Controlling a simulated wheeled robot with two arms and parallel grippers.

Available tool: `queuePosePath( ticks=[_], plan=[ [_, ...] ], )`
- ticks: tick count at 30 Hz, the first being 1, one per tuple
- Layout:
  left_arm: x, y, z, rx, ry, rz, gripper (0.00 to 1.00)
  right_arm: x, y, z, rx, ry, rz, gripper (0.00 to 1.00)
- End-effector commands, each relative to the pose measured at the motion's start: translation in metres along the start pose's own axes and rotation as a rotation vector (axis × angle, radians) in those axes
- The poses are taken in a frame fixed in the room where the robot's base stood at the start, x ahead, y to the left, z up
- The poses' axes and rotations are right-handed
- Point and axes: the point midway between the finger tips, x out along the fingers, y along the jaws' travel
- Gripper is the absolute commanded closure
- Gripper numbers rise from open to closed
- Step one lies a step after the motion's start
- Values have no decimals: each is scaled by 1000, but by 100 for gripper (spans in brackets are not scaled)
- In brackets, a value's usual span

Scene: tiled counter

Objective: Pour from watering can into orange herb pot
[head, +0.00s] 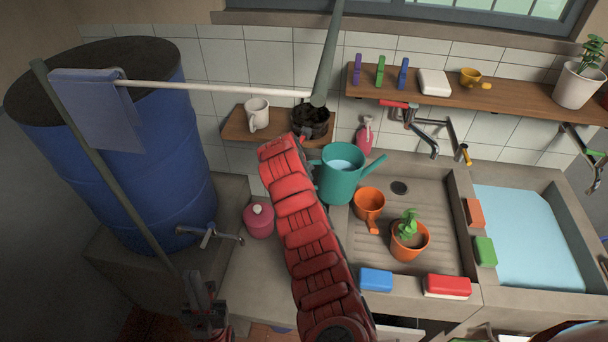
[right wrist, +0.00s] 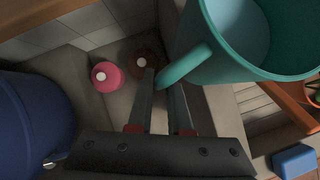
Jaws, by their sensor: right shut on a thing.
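The teal watering can (head: 337,184) has water in it and its spout points right. It looks about upright at the left rim of the sink; I cannot tell whether it touches the surface. My right gripper (right wrist: 163,82) is shut on its handle in the right wrist view, where the can (right wrist: 225,62) fills the upper right. In the head view my red arm hides that gripper. The orange herb pot (head: 407,254), with a green plant, stands in the sink basin, right of and nearer than the can. My left gripper (head: 203,284) is low at the left, away from both; its opening is unclear.
Blue (head: 376,280) and red (head: 447,287) blocks lie on the front rim. A faucet (head: 422,140) overhangs the basin. A pink jar (head: 259,220) and blue barrel (head: 150,150) are left.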

Motion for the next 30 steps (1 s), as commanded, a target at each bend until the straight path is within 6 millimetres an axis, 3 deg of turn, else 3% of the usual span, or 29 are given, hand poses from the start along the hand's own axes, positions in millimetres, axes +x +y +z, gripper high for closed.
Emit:
queuePosePath(
  ticks=[24,30],
  plan=[
    [-35,2,6,0,0,0,100,-31,-38,25,109,12,192,100],
    [-34,2,6,0,0,0,100,-37,-42,28,121,21,209,100]
  ],
)
